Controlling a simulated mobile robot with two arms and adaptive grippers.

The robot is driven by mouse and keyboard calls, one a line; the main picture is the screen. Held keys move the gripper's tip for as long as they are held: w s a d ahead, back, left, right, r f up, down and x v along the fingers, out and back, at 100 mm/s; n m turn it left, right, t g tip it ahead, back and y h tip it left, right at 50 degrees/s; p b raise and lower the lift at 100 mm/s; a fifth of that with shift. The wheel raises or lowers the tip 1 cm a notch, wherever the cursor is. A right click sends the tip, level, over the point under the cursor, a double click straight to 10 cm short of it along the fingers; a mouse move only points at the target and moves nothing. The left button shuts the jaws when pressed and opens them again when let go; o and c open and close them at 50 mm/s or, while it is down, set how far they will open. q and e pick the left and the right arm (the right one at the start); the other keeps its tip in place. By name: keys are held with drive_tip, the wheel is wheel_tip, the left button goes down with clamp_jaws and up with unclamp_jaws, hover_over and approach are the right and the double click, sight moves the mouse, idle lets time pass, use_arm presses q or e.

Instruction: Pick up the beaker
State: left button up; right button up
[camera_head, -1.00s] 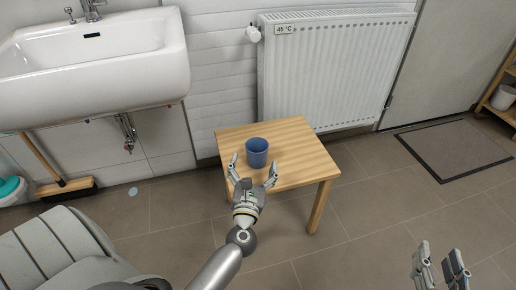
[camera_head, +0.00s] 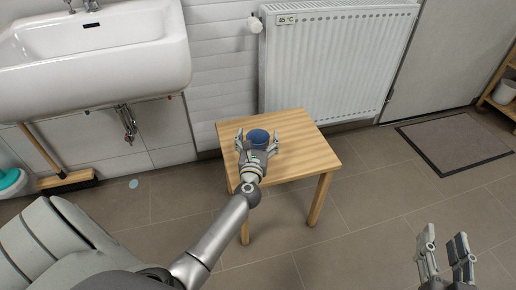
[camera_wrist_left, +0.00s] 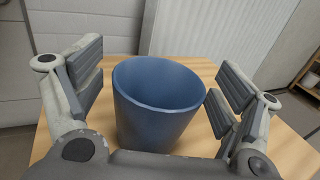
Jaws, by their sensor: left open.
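The blue beaker (camera_head: 258,137) stands upright on the small wooden table (camera_head: 300,150). In the left wrist view the beaker (camera_wrist_left: 157,105) is between the two fingers, with a visible gap to the right finger and to the left finger. My left gripper (camera_head: 257,136) is open around the beaker, one finger on each side. Its palm hides the beaker's lower part in the head view. My right gripper (camera_head: 446,250) is at the lower right of the head view, away from the table, with its two fingers apart and nothing between them.
A white radiator (camera_head: 330,60) stands on the wall behind the table. A sink (camera_head: 90,50) hangs at the left, with a broom (camera_head: 65,180) below it. A dark mat (camera_head: 455,147) lies on the floor at the right. The tabletop right of the beaker is clear.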

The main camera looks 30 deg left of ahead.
use_arm(q)
drive_tip(key=shift+w+a, duration=0.1)
drive_tip(key=shift+w, duration=0.05)
drive_tip(key=c, duration=1.1)
drive_tip(key=shift+o, duration=0.2)
drive_tip(key=shift+r, duration=0.1)
